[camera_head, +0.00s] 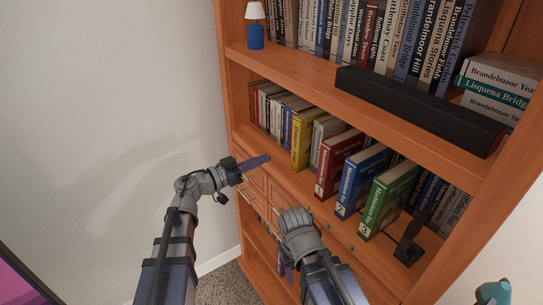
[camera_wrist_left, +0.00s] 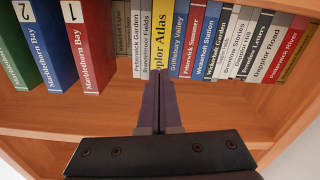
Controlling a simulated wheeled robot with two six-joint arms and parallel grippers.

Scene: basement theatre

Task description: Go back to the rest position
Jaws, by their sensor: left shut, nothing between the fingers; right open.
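My left gripper (camera_head: 262,160) is shut with nothing between its fingers, in front of the bookcase's middle shelf. In the left wrist view its closed fingers (camera_wrist_left: 158,95) point at the row of books, overlapping the lower end of a yellow book (camera_wrist_left: 162,50); I cannot tell whether they touch it. My right gripper (camera_head: 286,262) is lower, in front of the lower part of the bookcase. It is open, but its fingers are mostly hidden by my wrist.
The wooden bookcase (camera_head: 225,75) fills the right side. Red (camera_head: 338,160), blue (camera_head: 360,182) and green (camera_head: 388,198) numbered books stand on its middle shelf. A black bar (camera_head: 420,108) lies on the shelf above. A pale wall (camera_head: 100,100) is at left, with clear space before it.

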